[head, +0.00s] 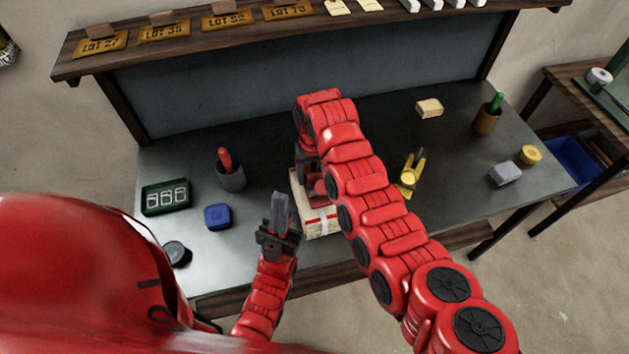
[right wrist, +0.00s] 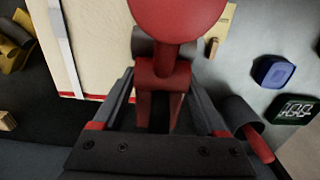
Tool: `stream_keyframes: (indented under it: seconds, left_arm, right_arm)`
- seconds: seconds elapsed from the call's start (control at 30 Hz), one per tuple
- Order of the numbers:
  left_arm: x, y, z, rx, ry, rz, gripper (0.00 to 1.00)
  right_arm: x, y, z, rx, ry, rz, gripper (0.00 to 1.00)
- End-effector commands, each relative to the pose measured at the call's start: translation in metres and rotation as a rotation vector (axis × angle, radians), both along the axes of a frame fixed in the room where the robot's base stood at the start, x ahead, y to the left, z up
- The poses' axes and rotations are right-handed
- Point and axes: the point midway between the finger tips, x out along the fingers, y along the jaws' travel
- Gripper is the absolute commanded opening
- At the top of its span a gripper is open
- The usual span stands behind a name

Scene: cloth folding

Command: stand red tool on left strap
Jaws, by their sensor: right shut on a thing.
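The red tool (right wrist: 177,55) has a round head, a short stem and a block-like part; in the right wrist view my right gripper (right wrist: 160,112) is shut on that part. In the head view my right gripper (head: 311,172) is over the cream package (head: 322,228), largely hidden by my arm. A pale strap (head: 323,221) crosses the package's front; a strap (right wrist: 64,45) also shows in the right wrist view. I cannot tell which strap is the left one, or whether the tool touches the package. My left gripper (head: 280,207) is empty beside the package, fingers together.
A grey cup (head: 232,180) with a red handle, a blue box (head: 217,216), a green tray (head: 165,198) and a round dark item (head: 177,254) stand left. A yellow tool (head: 411,172), tan block (head: 429,108) and brown cup (head: 486,123) stand right.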

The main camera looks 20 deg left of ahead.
Motion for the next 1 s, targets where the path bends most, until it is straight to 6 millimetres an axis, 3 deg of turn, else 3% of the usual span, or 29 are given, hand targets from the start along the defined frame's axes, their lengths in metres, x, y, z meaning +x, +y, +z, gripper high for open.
stream_keyframes:
  seconds: [0.13, 0.3, 0.73, 0.77, 0.9, 1.0]
  left_arm:
    - [0.0, 0.0, 0.017, 0.0, -0.001, 0.0, 0.0]
    - [0.0, 0.0, 0.021, 0.0, -0.001, 0.0, 0.0]
    - [0.0, 0.0, 0.017, 0.0, 0.0, 0.0, 0.0]
    - [0.0, 0.0, 0.017, 0.0, -0.001, 0.0, 0.0]
    - [0.0, 0.0, 0.018, 0.0, -0.001, 0.0, 0.0]
    - [0.0, 0.0, 0.018, 0.0, 0.0, 0.0, 0.0]
  right_arm:
    - [-0.001, -0.002, -0.012, -0.005, 0.004, 0.0, 0.0]
    - [-0.001, -0.001, -0.027, -0.004, 0.003, 0.002, 0.0]
    - [0.0, -0.001, -0.036, -0.001, -0.001, 0.0, 0.0]
    - [0.0, -0.001, -0.036, -0.001, 0.0, 0.0, 0.76]
    - [0.0, -0.001, -0.035, -0.002, 0.001, 0.0, 1.0]
    - [0.0, -0.001, -0.036, -0.002, 0.001, 0.0, 1.0]
